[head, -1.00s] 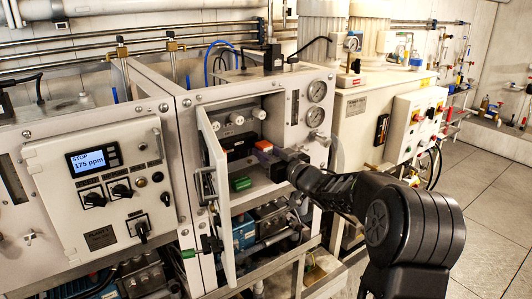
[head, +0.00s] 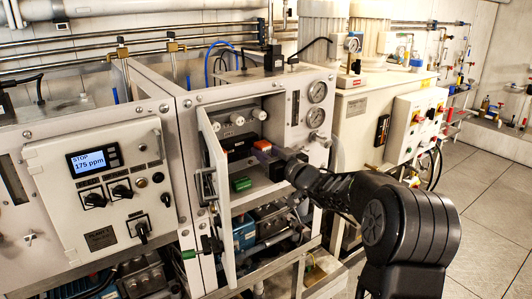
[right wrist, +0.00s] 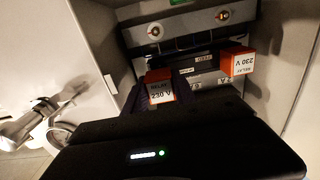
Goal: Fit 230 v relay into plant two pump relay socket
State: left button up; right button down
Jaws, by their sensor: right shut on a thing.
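My right gripper (head: 264,156) reaches into the open cabinet (head: 258,200) of the middle unit. In the right wrist view its dark fingers (right wrist: 168,92) are shut on an orange relay (right wrist: 160,88) with a white label reading RELAY 230 V. Dark and grey modules (right wrist: 205,78) lie just beyond the fingers. I cannot make out the pump relay socket; the fingers and relay cover part of that area. My left gripper is not in view.
The cabinet door (head: 216,190) stands open on the left of the opening, with a handle on it. A green block (head: 241,184) sits low inside. Round fittings (head: 237,119) are above. A control panel (head: 100,180) reading STOP 175 ppm is at left.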

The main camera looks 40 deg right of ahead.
aim_at(267, 153)
jog(key=shift+w, duration=1.55)
jog(key=c, duration=0.9)
grip_release()
jog(key=s+b, duration=0.2)
jog(key=s, duration=0.5)
jog(key=shift+s, duration=0.4)
